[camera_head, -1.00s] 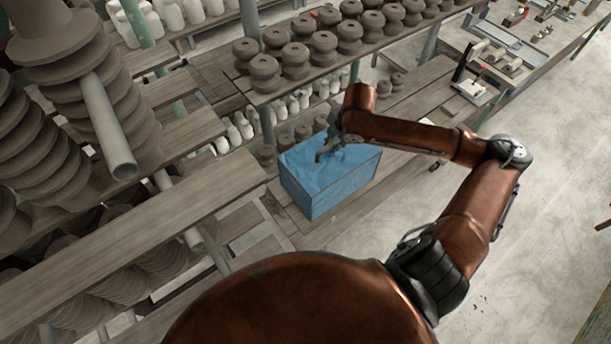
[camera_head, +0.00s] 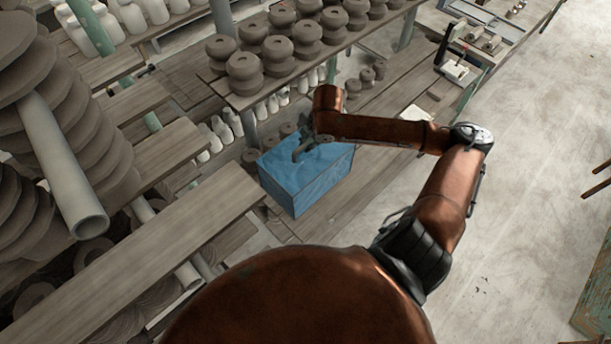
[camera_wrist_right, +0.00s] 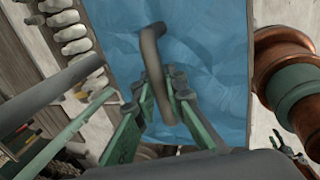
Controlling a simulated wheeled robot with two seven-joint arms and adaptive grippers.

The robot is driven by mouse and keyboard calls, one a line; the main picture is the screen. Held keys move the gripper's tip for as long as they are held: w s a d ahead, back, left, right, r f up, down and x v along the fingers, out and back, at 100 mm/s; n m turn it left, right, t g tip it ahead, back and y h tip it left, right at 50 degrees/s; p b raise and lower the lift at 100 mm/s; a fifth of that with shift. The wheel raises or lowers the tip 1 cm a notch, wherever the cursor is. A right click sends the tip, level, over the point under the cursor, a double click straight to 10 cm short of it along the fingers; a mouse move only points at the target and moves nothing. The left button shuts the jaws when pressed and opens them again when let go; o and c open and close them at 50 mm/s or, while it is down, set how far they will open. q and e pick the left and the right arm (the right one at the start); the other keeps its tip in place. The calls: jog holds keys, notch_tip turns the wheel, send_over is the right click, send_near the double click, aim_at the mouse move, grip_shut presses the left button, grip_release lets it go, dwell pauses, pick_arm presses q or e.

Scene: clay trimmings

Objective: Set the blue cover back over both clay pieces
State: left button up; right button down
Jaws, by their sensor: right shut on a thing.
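The blue cover (camera_head: 325,180) is a box shape with a wrinkled top, at the low plank bench in the middle of the head view. I cannot tell whether its lower edge touches the planks. Its blue top fills the middle of the right wrist view (camera_wrist_right: 215,65). My right gripper (camera_head: 303,143) is above the cover's top, with its fingers shut on the cover's bent grey-brown handle (camera_wrist_right: 152,45); the fingers also show in the right wrist view (camera_wrist_right: 163,95). Anything under the cover is hidden, and I cannot identify the two clay pieces. My left gripper is out of view.
A shelf with rows of brown clay pieces (camera_head: 280,48) stands just behind the cover. Small clay pieces (camera_head: 367,75) and a white sheet (camera_head: 416,114) lie along the low bench (camera_head: 395,160). A long plank (camera_head: 150,260) and stacked discs are at left. Open floor is at right.

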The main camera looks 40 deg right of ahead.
aim_at(307, 158)
notch_tip(307, 158, down, 4)
jog(key=shift+s+r, duration=0.1)
jog(key=shift+f+p, duration=0.35)
jog(key=shift+f, duration=1.8)
jog(key=c, duration=2)
grip_release()
jog(key=shift+o, duration=0.2)
jog(key=shift+r, duration=0.1)
jog(key=v, duration=1.2)
jog(key=shift+s, duration=0.1)
